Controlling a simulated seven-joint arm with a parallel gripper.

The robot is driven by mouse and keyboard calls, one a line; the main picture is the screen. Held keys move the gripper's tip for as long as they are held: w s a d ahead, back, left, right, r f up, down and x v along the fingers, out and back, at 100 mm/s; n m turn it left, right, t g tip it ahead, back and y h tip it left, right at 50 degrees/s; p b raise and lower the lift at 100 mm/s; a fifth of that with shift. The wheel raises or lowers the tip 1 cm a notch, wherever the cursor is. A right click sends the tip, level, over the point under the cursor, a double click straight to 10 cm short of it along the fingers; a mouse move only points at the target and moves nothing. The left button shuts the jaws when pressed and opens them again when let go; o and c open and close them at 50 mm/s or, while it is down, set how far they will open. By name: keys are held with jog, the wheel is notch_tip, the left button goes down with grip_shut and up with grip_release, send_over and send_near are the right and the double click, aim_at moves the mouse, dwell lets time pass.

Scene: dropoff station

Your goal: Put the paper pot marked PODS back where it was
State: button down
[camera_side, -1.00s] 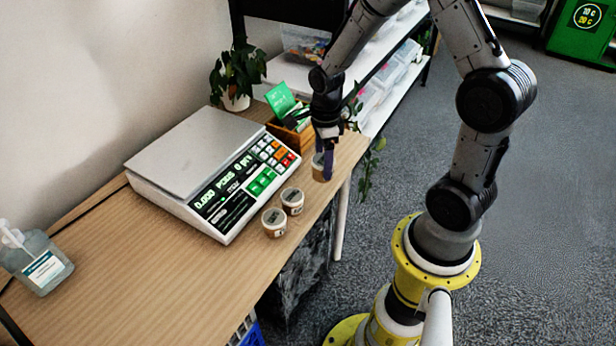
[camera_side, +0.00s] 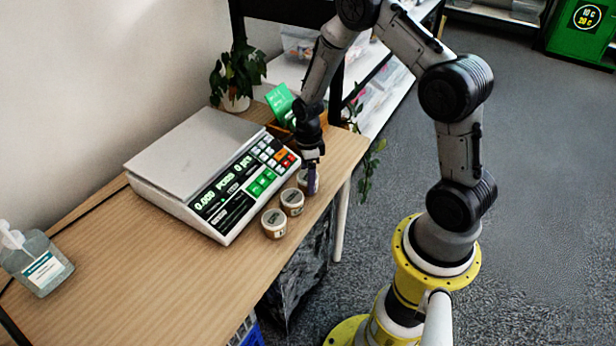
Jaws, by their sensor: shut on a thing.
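My gripper (camera_side: 310,178) is shut on a small brown paper pot (camera_side: 302,180) with a pale lid. The fingers hide part of this pot, and its marking cannot be read. It is at or just above the wooden table, close behind two like pots. The middle pot (camera_side: 292,203) stands upright right beside it. The nearest pot (camera_side: 274,224) stands upright in front of the middle one. The three form a slanting row between the scale and the table's right edge. The lid markings are too small to read, so I cannot tell by sight which says PODS.
A counting scale (camera_side: 196,157) with a lit display and keypad stands just left of the pots. A card box (camera_side: 281,128) and a potted plant (camera_side: 236,80) are behind. A pump bottle (camera_side: 38,262) is at the left. The front of the wooden table (camera_side: 150,285) is clear.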

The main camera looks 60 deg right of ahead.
jog(key=shift+f, duration=0.1)
grip_release()
